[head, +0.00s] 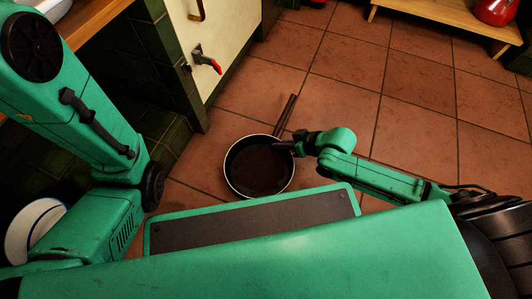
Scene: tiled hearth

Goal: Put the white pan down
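The pan (258,168) shows near the middle of the head view, in front of my base. It has a dark inside, a thin pale rim and a brown handle (286,114) that points up and slightly right. It looks level, over or on the tiled floor; I cannot tell whether it touches the floor. My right gripper (285,147) comes in from the right, and its dark tip overlaps the pan's right rim, near the handle's root. The fingers are too small and dark to tell whether they are shut on it. My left gripper is not in view; only the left arm shows.
Open floor tiles (421,109) lie beyond and right of the pan. A cream door (222,40) with a red-handled tap (208,63) stands at upper left. A low wooden bench (440,12) holds a red pot (496,10). A white round vessel (32,228) is at lower left.

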